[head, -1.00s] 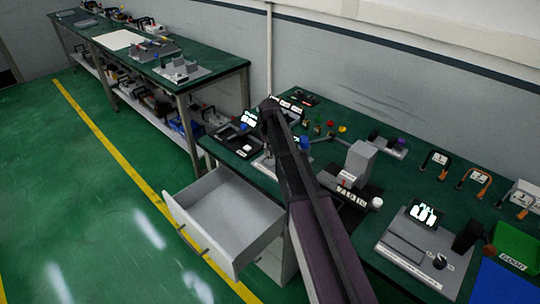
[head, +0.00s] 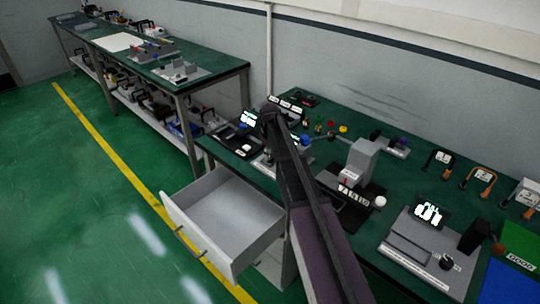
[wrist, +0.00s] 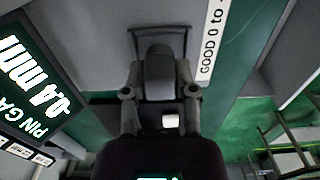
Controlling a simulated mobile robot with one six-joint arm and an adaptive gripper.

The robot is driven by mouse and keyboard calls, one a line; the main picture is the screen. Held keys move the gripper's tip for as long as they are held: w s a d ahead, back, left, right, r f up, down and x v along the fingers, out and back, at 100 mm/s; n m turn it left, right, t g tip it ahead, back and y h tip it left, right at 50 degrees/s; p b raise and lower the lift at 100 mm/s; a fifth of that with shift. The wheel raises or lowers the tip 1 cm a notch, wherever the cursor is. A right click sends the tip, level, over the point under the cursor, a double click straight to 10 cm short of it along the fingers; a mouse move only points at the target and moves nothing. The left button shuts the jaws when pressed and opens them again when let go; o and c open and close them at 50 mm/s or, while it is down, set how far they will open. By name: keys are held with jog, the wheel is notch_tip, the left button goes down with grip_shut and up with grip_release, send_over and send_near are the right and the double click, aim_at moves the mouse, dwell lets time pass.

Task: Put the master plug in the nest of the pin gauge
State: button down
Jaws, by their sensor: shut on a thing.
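In the wrist view my gripper (wrist: 159,68) is shut on a grey, round-ended piece (wrist: 158,78), which I take to be the master plug. The fingers flank it on both sides. The pin gauge's lit display (wrist: 38,85) stands at the left and reads about -0.4 mm. The gauge's grey plate (wrist: 95,48) lies beneath the gripper, with a label starting GOOD 0 to at its right edge. The nest is not clearly visible, and I cannot tell whether the plug touches it.
An open grey drawer (head: 225,215) juts out from the green bench (head: 340,130). A grey upright device (head: 361,160) and another gauge with a lit display (head: 430,212) stand to the right of my arm. The green floor is clear at left.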

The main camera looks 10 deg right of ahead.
aim_at(270, 151)
jog(key=shift+f, duration=0.15)
jog(key=shift+c, duration=2)
grip_release()
jog(key=shift+r, duration=0.2)
notch_tip(270, 151, up, 12)
jog(key=p, duration=1.2)
jog(key=s+m, duration=0.7)
jog(key=s, duration=2.2)
jog(key=shift+s, duration=0.15)
